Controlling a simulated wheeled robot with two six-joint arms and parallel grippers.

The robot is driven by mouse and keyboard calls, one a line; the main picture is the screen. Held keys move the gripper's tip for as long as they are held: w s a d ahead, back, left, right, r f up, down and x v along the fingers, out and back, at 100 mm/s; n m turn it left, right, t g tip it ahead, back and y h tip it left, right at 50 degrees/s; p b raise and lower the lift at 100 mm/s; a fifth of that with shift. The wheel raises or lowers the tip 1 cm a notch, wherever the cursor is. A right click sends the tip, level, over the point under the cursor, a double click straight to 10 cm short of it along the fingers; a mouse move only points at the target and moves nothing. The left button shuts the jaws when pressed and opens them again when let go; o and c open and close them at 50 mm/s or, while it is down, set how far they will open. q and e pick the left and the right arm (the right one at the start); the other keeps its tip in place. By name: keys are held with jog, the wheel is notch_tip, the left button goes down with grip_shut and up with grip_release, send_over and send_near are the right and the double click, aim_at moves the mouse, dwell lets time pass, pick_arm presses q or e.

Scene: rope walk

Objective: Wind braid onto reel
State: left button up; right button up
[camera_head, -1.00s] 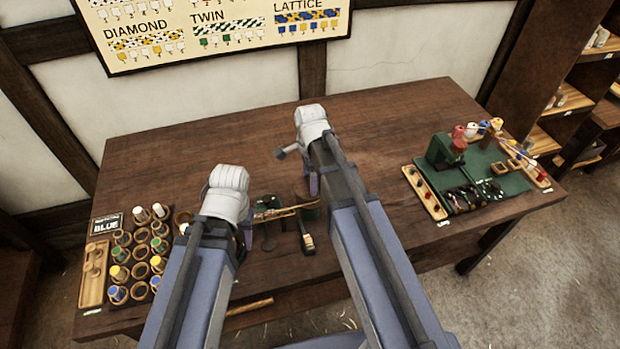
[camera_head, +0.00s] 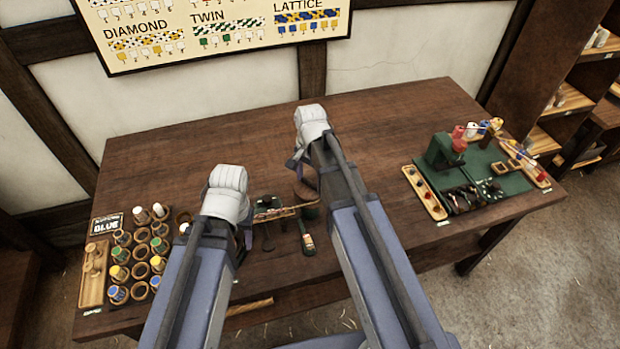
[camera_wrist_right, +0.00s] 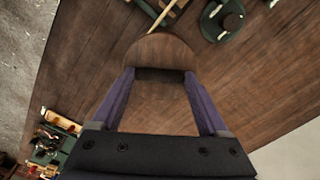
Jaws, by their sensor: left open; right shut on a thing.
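A brown round wooden piece, seemingly the reel (camera_wrist_right: 160,50), is between the fingers of my right gripper (camera_wrist_right: 159,74), which is shut on it. The reel also shows partly beside my right arm in the head view (camera_head: 306,191). A thin tan braid (camera_head: 290,210) runs across the table's front middle towards the reel; it also shows at the top of the right wrist view (camera_wrist_right: 166,14). Whether it is wrapped on the reel is too small to tell. My left gripper (camera_head: 246,238) is open near the braid's left part, largely hidden by its own arm.
A dark-handled tool (camera_head: 307,240) and a green stand (camera_head: 311,213) are near the braid. Wooden cups with coloured bobbins (camera_head: 140,250) and a BLUE sign (camera_head: 107,223) stand left. A green board (camera_head: 493,185) with spools lies right. The table's back (camera_head: 220,135) is clear.

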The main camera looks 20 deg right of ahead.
jog(key=n, duration=0.5)
jog(key=shift+n, duration=0.3)
jog(key=n, duration=1.1)
jog(key=shift+n, duration=0.3)
jog(key=n, duration=0.5)
jog(key=shift+n, duration=0.4)
jog(key=o, duration=1.2)
jog(key=shift+o, duration=0.2)
